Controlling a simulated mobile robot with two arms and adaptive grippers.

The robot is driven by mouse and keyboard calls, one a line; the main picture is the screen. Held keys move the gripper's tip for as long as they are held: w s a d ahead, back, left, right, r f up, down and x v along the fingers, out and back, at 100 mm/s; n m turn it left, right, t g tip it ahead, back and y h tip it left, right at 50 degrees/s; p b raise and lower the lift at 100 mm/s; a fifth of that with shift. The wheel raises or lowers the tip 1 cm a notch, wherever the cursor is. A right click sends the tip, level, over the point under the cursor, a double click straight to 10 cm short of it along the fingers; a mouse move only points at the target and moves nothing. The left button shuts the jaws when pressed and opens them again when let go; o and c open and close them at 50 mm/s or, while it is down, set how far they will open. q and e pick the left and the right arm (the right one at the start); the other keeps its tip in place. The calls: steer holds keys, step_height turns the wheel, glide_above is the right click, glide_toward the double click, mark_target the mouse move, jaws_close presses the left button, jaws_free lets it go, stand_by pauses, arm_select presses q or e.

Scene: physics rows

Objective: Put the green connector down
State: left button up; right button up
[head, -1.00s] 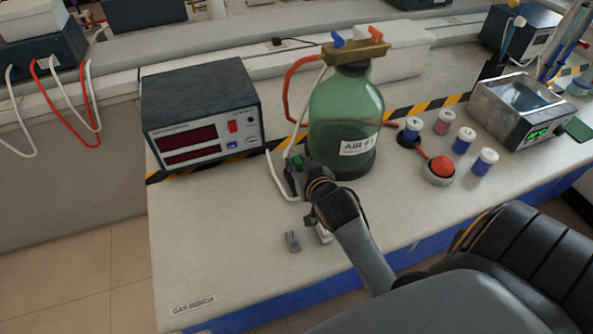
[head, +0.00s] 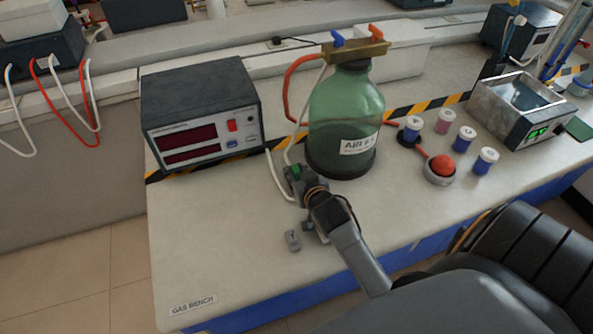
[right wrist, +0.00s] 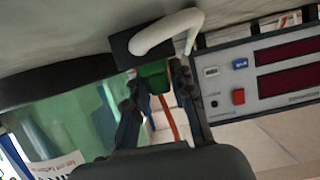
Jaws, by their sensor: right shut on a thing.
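The green connector (head: 296,171) is a small green piece at the front left of the green bottle (head: 345,115). It also shows in the right wrist view (right wrist: 153,77), between the two fingers. My right gripper (head: 299,176) is shut on it, close beside the bottle and low over the bench. A white tube runs at the connector, and in the right wrist view it bends over a dark block next to it. I cannot tell whether the connector touches the bench. My left gripper is not in view.
A meter box with red displays (head: 202,112) stands left of the bottle. The front-left bench is clear.

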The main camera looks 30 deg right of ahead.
steer(key=shift+f, duration=0.35)
steer(key=o, duration=0.9)
steer(key=shift+o, duration=0.2)
steer(key=shift+r, duration=0.4)
steer(key=shift+s+a+r, duration=0.1)
steer(key=shift+s+r, duration=0.15)
steer(key=shift+s, duration=0.05)
steer(key=v, duration=1.1)
steer(key=shift+s, duration=0.25)
steer(key=shift+r, duration=0.1)
